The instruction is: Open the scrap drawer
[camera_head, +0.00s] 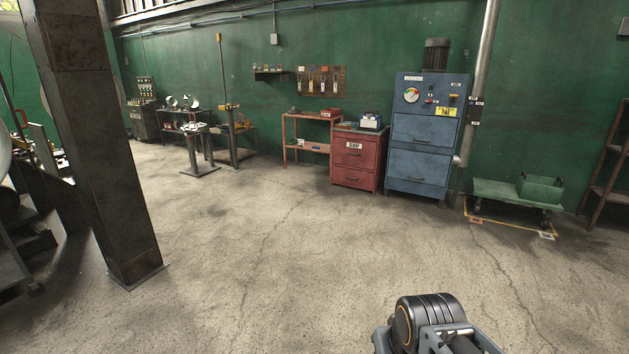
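A red cabinet (356,172) with two drawers stands against the green wall, right of the picture's middle and well across the floor. Its upper drawer (352,154) bears a small white label that seems to read "SCRAP", though it is too small to be sure. Both drawers look shut. My arm shows only as a dark rounded joint at the bottom edge, right of the middle, far from the cabinet. The fingers of my gripper are not visible.
A blue machine cabinet (422,165) stands right beside the red one. An orange shelf table (307,150) is to its left. A green cart (505,193) stands farther right. A dark steel post (95,130) rises at the left. The concrete floor between is clear.

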